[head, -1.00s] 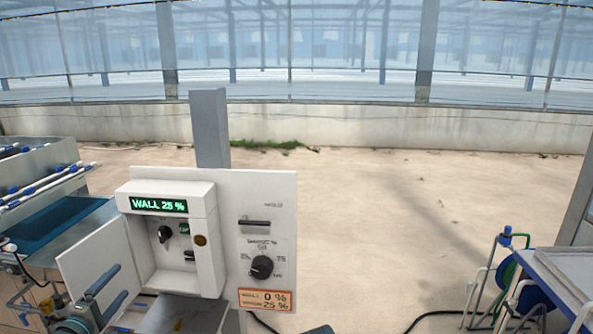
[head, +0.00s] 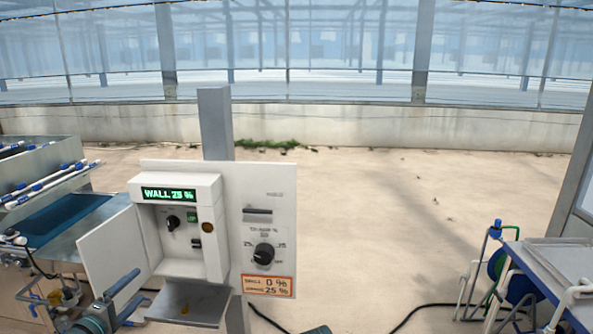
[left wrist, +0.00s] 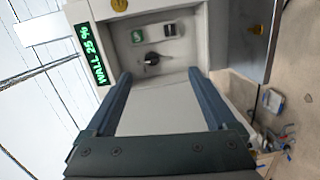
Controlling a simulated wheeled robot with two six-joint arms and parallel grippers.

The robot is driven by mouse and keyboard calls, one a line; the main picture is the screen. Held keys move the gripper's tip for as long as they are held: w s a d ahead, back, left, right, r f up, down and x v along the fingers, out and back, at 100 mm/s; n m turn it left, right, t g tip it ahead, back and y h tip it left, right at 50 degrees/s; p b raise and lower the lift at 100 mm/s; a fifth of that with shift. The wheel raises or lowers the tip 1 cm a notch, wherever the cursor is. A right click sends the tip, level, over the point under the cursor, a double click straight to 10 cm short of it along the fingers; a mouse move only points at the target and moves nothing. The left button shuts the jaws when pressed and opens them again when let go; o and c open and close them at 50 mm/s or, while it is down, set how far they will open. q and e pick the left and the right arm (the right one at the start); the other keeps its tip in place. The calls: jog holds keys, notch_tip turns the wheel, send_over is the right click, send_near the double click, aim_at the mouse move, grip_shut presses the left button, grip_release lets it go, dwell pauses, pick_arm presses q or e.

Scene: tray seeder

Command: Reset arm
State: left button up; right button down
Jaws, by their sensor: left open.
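A white control box (head: 207,228) stands on a grey post, its door (head: 110,247) swung open to the left. Its green display (head: 168,194) reads WALL 25 %. A black knob (head: 173,221) sits inside the box, and a larger black dial (head: 264,254) is on the panel (head: 280,205) to its right. My left gripper (head: 141,285) is open and empty, in front of the box's lower left. In the left wrist view the fingers (left wrist: 160,73) are apart, with the inner knob (left wrist: 152,58) beyond them and not between them.
A metal shelf (head: 190,303) juts out below the box. A bench with blue-ended tubes (head: 45,183) stands at the left. A hose reel (head: 497,262) and a table (head: 570,265) are at the right.

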pick_arm(q)
jog(key=s+d+f+m+g+h, duration=0.1)
jog(key=d+f+m+g, duration=0.25)
jog(key=d, duration=0.55)
jog(key=d+f+m+g+h, duration=0.25)
jog(key=d+f, duration=0.25)
jog(key=d, duration=0.3)
jog(key=s+d+f+m+g+h, duration=0.1)
jog(key=d+f+m+g, duration=0.3)
jog(key=d, duration=0.5)
jog(key=s+d+f+m+g+y, duration=0.3)
jog(key=s+d+f+m+y, duration=0.1)
jog(key=s, duration=0.2)
jog(key=s+d+f+m+g+y, duration=0.3)
jog(key=s+d+m+g+y, duration=0.1)
jog(key=s, duration=0.3)
jog(key=shift+s+d+f+m+y, duration=0.3)
jog(key=shift+f+m+y, duration=0.05)
jog(key=shift+m+y, duration=0.1)
